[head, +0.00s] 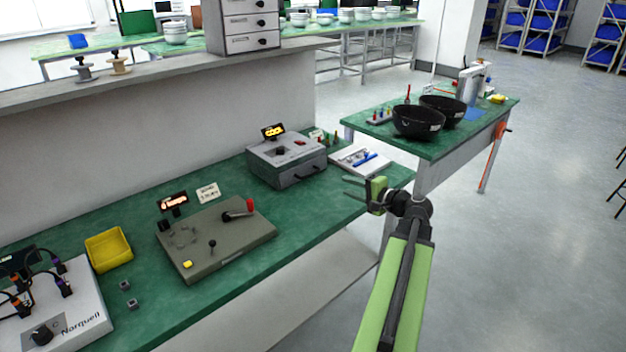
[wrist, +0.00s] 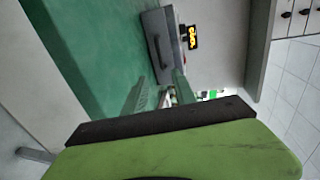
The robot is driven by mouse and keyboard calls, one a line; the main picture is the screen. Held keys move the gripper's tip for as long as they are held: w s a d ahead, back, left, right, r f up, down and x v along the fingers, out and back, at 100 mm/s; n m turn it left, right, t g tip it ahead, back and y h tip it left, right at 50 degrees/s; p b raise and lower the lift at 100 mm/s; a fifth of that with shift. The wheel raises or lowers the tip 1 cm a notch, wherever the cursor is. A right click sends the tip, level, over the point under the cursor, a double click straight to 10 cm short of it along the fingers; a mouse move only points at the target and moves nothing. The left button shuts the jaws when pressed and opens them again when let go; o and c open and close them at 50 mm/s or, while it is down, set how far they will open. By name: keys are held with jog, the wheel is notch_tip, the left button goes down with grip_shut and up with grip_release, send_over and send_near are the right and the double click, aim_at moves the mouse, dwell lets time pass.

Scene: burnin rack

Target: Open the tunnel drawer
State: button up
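The tunnel is a grey box (head: 287,158) with a lit orange display (head: 273,131) above it, at the back of the green bench. A dark bar handle (head: 307,172) is on its front face, and the drawer looks shut. In the wrist view the box (wrist: 155,24) appears turned on its side, with its handle (wrist: 157,51) in sight beyond the fingers. My gripper (head: 346,187) is open and empty, over the bench's front edge to the right of the box and apart from the handle. Its two fingers show spread in the wrist view (wrist: 160,92).
A white tray with a blue item (head: 358,159) lies right of the box. A grey-green plate with a red-knobbed lever (head: 215,238), a yellow bin (head: 108,250) and a Norquell unit (head: 75,320) stand to the left. A second table (head: 440,148) holds black bowls.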

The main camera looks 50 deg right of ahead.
jog(key=b+x, duration=0.3)
jog(key=x, duration=1.3)
jog(key=shift+w+f, duration=0.15)
jog(key=shift+w, duration=0.2)
grip_shut()
dwell(0.3)
